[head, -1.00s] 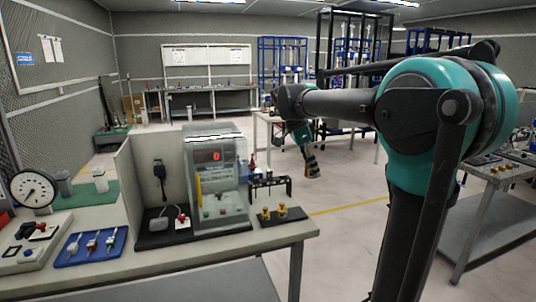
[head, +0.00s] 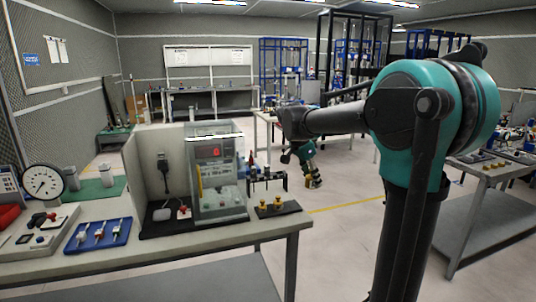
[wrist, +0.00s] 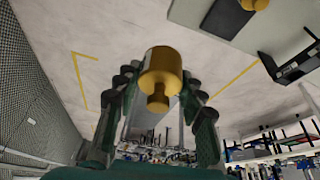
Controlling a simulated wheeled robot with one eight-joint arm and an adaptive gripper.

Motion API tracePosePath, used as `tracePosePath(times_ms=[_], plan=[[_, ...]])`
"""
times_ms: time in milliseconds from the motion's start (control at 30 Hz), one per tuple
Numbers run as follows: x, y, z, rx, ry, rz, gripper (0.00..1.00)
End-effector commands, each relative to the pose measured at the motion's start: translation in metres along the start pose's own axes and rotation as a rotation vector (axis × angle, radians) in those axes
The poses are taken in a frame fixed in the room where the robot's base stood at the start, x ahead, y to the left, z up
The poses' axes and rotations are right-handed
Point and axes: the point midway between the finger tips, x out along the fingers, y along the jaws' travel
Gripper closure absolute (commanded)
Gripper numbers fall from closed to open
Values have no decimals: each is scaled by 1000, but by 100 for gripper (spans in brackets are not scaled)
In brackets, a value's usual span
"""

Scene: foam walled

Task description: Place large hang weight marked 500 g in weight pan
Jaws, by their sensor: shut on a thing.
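My gripper (head: 313,182) hangs in the air past the right end of the near bench, over the floor. It is shut on a brass weight (wrist: 160,70), a wide cylinder with a narrower knob, gripped between the green and black fingers. The 500 g marking cannot be read. In the head view the held weight is small and dark against the gripper. The glass-fronted instrument (head: 217,180) with a red display stands on the bench, left of my gripper and well apart from it. I cannot clearly make out a weight pan.
A blue tray (head: 97,234) and a dial gauge (head: 43,182) are at the left. Another bench (head: 500,170) stands right. Floor between is clear.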

Motion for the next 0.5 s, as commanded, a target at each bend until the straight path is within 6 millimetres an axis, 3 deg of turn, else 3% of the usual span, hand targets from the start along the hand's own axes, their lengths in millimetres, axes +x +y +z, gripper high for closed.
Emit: tracePosePath(times_ms=[500], plan=[[120, -48, -5, -565, 1, -237, 100]])
